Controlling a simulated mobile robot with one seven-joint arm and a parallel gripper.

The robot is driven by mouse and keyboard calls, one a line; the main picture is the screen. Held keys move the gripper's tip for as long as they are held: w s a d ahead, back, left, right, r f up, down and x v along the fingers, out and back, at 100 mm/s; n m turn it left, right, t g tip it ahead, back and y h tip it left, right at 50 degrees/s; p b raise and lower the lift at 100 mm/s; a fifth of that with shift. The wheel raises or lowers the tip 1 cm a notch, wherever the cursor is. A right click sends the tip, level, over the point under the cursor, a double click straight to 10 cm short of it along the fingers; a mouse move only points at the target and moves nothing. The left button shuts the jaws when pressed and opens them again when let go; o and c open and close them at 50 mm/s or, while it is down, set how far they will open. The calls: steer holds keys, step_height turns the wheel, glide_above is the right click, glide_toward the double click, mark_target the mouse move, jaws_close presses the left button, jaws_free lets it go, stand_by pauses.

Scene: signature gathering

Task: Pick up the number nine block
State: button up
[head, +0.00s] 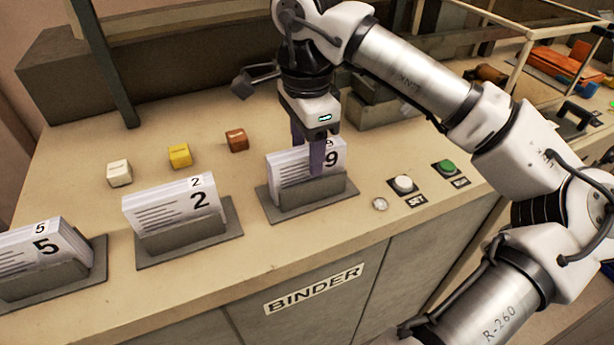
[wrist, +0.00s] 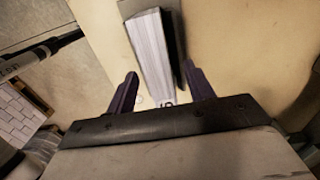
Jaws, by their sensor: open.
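The number nine block (head: 290,168) is a white stack of sheets marked 9, standing in a grey holder (head: 312,200) on the counter. My gripper (head: 308,160) is right over it, pointing down, with one finger in front of the block's face near the 9. In the wrist view the block (wrist: 153,55) lies between the two open fingers of the gripper (wrist: 160,90), seen from above. A gap shows between the left finger and the block; the right finger is close to the block's side. I cannot tell whether it touches.
Blocks marked 2 (head: 170,212) and 5 (head: 40,248) stand in holders to the left. Small white (head: 119,173), yellow (head: 180,156) and brown (head: 237,140) cubes sit behind. A white button (head: 403,184) and a green button (head: 446,167) are to the right.

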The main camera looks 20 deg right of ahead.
steer(key=shift+f, duration=0.7)
steer(key=shift+r, duration=0.1)
steer(key=shift+c, duration=0.4)
jaws_close()
steer(key=shift+r, duration=0.1)
